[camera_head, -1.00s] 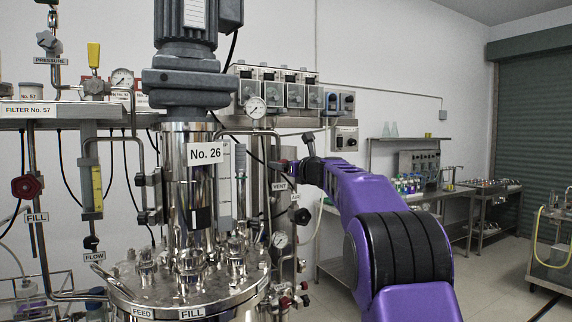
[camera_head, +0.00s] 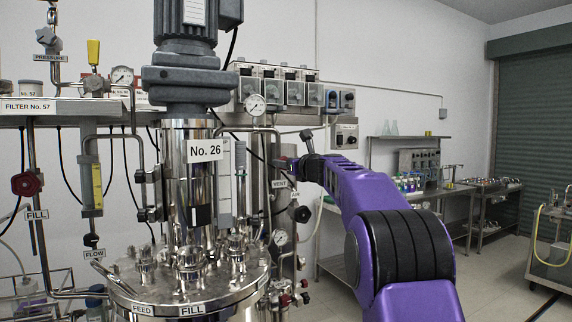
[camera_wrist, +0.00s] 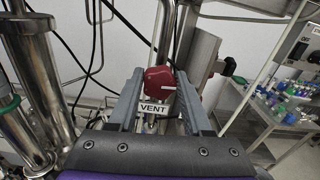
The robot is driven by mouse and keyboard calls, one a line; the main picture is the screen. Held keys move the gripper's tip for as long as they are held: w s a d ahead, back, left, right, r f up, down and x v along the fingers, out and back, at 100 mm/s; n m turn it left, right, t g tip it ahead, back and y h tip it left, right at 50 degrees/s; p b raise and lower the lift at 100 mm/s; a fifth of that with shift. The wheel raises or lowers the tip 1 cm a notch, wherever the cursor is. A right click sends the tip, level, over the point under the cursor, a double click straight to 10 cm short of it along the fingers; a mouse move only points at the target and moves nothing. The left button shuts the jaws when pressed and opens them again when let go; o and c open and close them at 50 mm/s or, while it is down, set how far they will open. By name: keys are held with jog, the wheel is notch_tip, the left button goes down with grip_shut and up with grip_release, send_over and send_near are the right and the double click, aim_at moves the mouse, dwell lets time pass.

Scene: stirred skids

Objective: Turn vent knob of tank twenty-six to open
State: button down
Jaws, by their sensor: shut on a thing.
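Tank No. 26 is a steel vessel (camera_head: 235,290) with a "No. 26" sign (camera_head: 205,150) on its upright column. The red vent knob (camera_wrist: 158,80) has a white mark on its right side, and a "VENT" label (camera_wrist: 153,108) hangs below it. In the head view the "VENT" label (camera_head: 279,183) is right of the column, and the knob is small there. My gripper (camera_wrist: 160,88) has one finger on each side of the knob and is shut on it. In the head view my gripper (camera_head: 289,164) reaches in from the right. The exact knob angle is hard to tell.
An "AIR" label and a black knob (camera_head: 302,214) sit just below my gripper. A pressure gauge (camera_head: 255,104) is above left. A steel pipe (camera_wrist: 165,35) rises behind the knob. A bench with bottles (camera_head: 408,184) stands behind on the right.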

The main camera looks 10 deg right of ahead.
jog(key=shift+s+a+f+n+b, duration=0.15)
jog(key=shift+n+b, duration=1.1)
jog(key=shift+n, duration=2.3)
jog(key=shift+w+f+n+b, duration=0.15)
jog(key=shift+n+b, duration=1.15)
jog(key=shift+n, duration=2.2)
jog(key=shift+s+a+f+n+b, duration=0.15)
jog(key=shift+n+b, duration=1.1)
jog(key=shift+n, duration=2.3)
jog(key=shift+c, duration=1.6)
grip_release()
jog(key=shift+d, duration=0.1)
jog(key=b+v, duration=0.1)
jog(key=v, duration=1.6)
